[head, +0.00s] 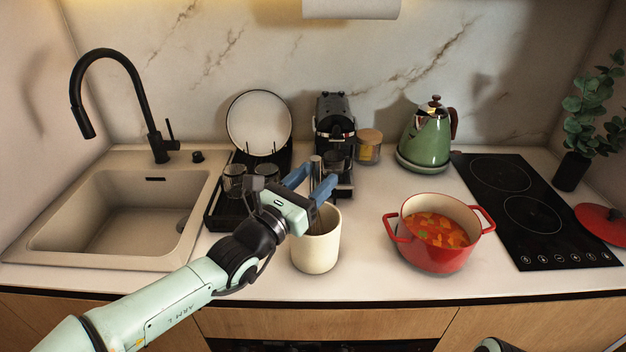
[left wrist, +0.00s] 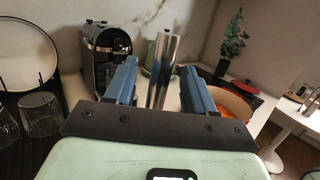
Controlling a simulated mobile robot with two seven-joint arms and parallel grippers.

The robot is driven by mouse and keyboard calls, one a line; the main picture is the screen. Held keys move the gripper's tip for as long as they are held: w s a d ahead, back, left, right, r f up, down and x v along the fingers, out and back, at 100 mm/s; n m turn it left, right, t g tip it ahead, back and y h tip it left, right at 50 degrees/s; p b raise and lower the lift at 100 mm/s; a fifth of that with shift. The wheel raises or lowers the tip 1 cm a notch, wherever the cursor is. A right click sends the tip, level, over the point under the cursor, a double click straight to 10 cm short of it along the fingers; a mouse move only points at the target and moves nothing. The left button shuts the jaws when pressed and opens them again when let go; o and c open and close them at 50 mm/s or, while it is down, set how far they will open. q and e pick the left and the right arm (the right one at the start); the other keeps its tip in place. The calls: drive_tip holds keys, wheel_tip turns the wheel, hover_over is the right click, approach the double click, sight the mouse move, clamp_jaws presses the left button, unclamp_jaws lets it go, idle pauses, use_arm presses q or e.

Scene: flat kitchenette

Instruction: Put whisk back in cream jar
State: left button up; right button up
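The cream jar (head: 316,252) stands upright on the counter in the middle of the head view. The whisk (head: 315,168) stands in it, its metal handle rising above the rim and its lower end hidden inside the jar. My left gripper (head: 311,185) is just above the jar with its blue fingers apart on either side of the handle. In the left wrist view the whisk handle (left wrist: 161,70) rises between the fingers (left wrist: 160,88), with a visible gap on each side. My right gripper does not show.
A red pot (head: 437,259) of soup stands right of the jar, near the black cooktop (head: 520,255). A green kettle (head: 427,140), a coffee machine (head: 334,118) and a dish rack (head: 222,216) with glasses stand behind. The sink (head: 130,215) is at left.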

use_arm(q)
drive_tip(key=shift+a, duration=0.1)
drive_tip(key=v, duration=1.3)
drive_tip(key=shift+s+b, duration=0.2)
drive_tip(key=shift+b, duration=0.2)
